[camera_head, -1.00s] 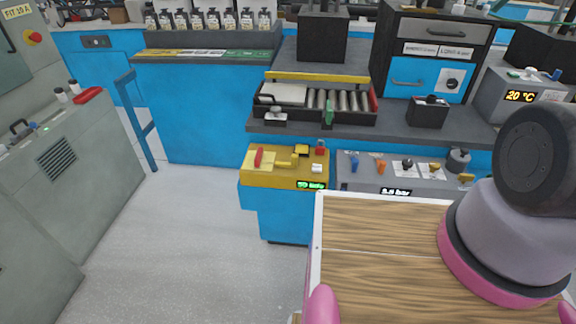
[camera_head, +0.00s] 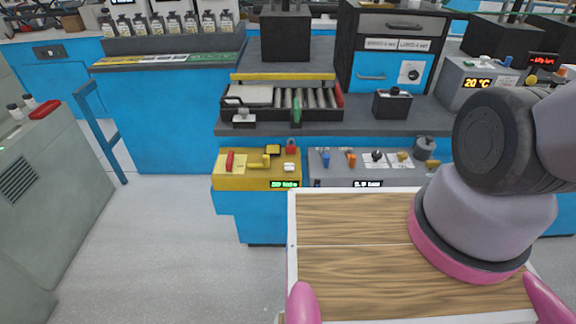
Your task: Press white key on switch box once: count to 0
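A yellow box (camera_head: 224,182) stands at the front of the blue workbench, near the middle of the head view. It carries a red lever (camera_head: 229,160), a yellow lever (camera_head: 262,162) and a small white key (camera_head: 289,167) near its right side. A small green display (camera_head: 284,184) is on its front edge; I cannot read it surely. This looks like the switch box, though no label confirms it.
A grey box (camera_head: 335,172) with coloured knobs stands just right of the yellow one. Behind them are a roller tray (camera_head: 340,115) and a black box (camera_head: 392,104). A grey cabinet (camera_head: 70,165) stands at the left. The floor (camera_head: 160,240) between it and the bench is clear.

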